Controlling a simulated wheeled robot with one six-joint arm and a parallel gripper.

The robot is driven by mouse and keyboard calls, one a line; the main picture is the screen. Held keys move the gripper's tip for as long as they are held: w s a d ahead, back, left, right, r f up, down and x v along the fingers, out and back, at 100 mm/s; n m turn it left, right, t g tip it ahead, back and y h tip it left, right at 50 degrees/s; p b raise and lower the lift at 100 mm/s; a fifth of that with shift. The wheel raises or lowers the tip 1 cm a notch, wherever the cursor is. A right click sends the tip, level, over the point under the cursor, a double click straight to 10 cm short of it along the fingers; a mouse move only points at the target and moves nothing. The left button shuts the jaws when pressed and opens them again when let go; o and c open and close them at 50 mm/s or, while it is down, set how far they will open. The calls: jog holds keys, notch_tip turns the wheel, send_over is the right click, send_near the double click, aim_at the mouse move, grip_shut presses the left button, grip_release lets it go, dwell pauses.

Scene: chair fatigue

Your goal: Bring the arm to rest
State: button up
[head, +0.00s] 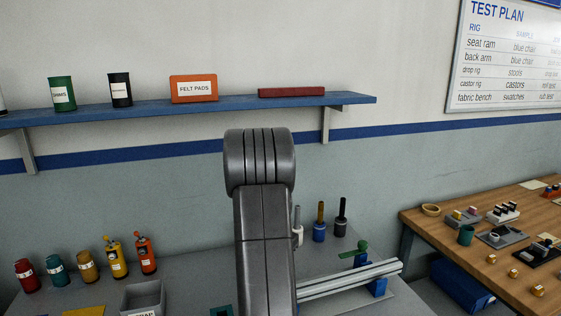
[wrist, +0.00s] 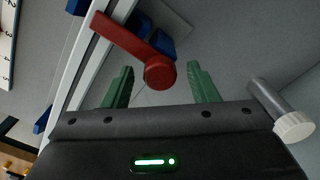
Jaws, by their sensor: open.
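My gripper (wrist: 158,90) shows in the wrist view with its two green fingers apart and nothing between them. A red lever with a round end (wrist: 158,75) lies beyond the gap between the fingertips; I cannot tell whether it touches them. In the head view my grey arm rises in the middle and hides part of the bench. My gripper cannot be made out in the head view.
A metal rail (head: 350,279) with blue supports lies on the grey bench, right of my arm. Several bottles and jars (head: 87,266) and a grey bin (head: 143,297) stand left. A blue shelf (head: 230,103) spans the wall behind. A wooden table (head: 480,245) with small parts stands right.

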jog(key=n, duration=0.6)
jog(key=n+p, duration=0.1)
jog(key=n, duration=0.5)
dwell(0.3)
dwell(0.4)
